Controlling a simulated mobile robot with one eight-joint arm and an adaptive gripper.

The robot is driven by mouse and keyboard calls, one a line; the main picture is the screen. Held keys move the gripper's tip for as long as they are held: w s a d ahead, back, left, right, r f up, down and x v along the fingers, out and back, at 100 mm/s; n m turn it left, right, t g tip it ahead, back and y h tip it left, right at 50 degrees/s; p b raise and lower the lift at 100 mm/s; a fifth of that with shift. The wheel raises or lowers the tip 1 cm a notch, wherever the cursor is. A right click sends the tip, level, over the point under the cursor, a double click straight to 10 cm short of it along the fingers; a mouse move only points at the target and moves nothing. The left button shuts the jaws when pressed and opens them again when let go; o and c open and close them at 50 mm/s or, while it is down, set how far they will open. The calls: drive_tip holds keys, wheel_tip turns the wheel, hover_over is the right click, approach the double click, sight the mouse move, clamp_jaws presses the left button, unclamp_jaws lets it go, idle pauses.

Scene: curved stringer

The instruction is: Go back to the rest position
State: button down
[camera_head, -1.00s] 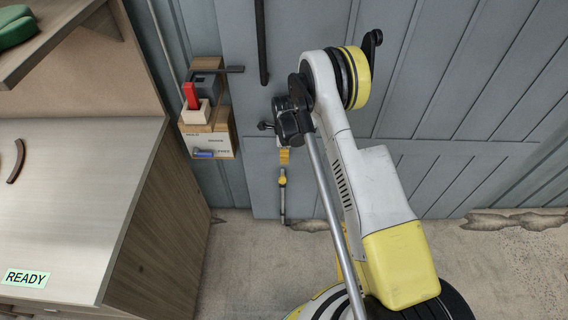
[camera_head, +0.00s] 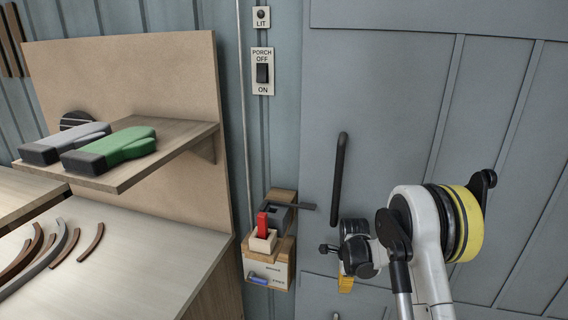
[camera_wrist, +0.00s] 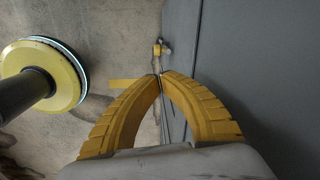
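My gripper (camera_wrist: 159,76) points down beside the grey door in the wrist view. Its two curved yellow fingers meet at the tips, with nothing visible between them. In the head view, my gripper (camera_head: 346,284) hangs below the wrist at the lower middle, in front of the grey door (camera_head: 400,110). Only a small yellow part of it shows there. My arm is folded up at the lower right, and its lower part is out of the picture.
A black door handle (camera_head: 338,180) stands just above my wrist. Left of it, a wall box (camera_head: 268,275) holds a red item (camera_head: 262,224). A bench (camera_head: 130,265) carries curved strips; a shelf (camera_head: 190,140) holds gloves (camera_head: 110,150). A switch (camera_head: 262,72) is on the wall.

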drive_tip(key=s+r+n+t, duration=0.1)
drive_tip(key=s+r+n, duration=0.25)
drive_tip(key=r, duration=0.45)
drive_tip(key=s+a+r+n+t, duration=0.15)
drive_tip(key=s+r, duration=0.25)
drive_tip(key=r, duration=0.4)
drive_tip(key=s+d+r+n, duration=0.1)
drive_tip(key=s+r+n, duration=0.25)
drive_tip(key=r, duration=0.45)
drive_tip(key=s+r+n+t, duration=0.2)
drive_tip(key=s+n, duration=0.3)
drive_tip(key=s, duration=0.4)
drive_tip(key=s+a+r+n+t, duration=0.1)
drive_tip(key=s+n, duration=0.4)
drive_tip(key=s, duration=0.5)
wheel_tip(320, 180, up, 3)
drive_tip(key=shift+s+a+f+n+t, duration=0.15)
drive_tip(key=shift+s+n+t, duration=0.2)
drive_tip(key=shift+t, duration=0.1)
